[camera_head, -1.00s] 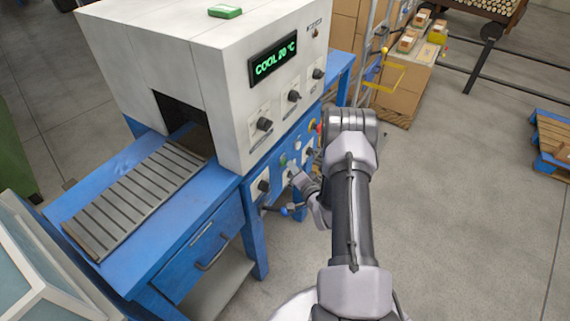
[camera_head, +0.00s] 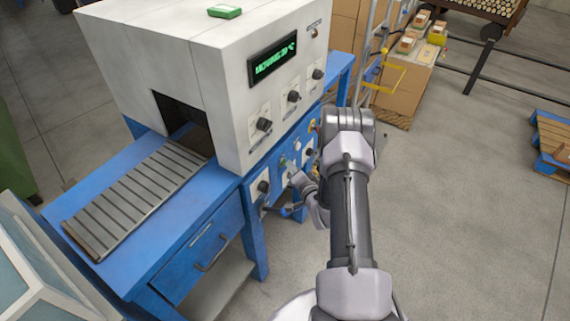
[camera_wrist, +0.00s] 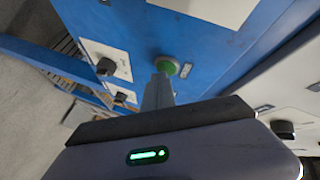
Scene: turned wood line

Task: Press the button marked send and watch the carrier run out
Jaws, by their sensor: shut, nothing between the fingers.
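A green button (camera_wrist: 168,64) sits on the blue panel in the wrist view, with a small label beside it too blurred to read. My gripper (camera_wrist: 160,78) is shut and empty; its tips are at the button and overlap its lower edge, and I cannot tell whether they press it. In the head view my gripper (camera_head: 294,178) is at the blue front of the white machine (camera_head: 150,55). The machine's display (camera_head: 272,60) shows green text that looks like "MOVING 20 °C". No separate carrier can be made out; the opening (camera_head: 180,115) is dark inside.
A grey slatted track (camera_head: 130,200) runs from the opening along the blue bench (camera_head: 85,190).

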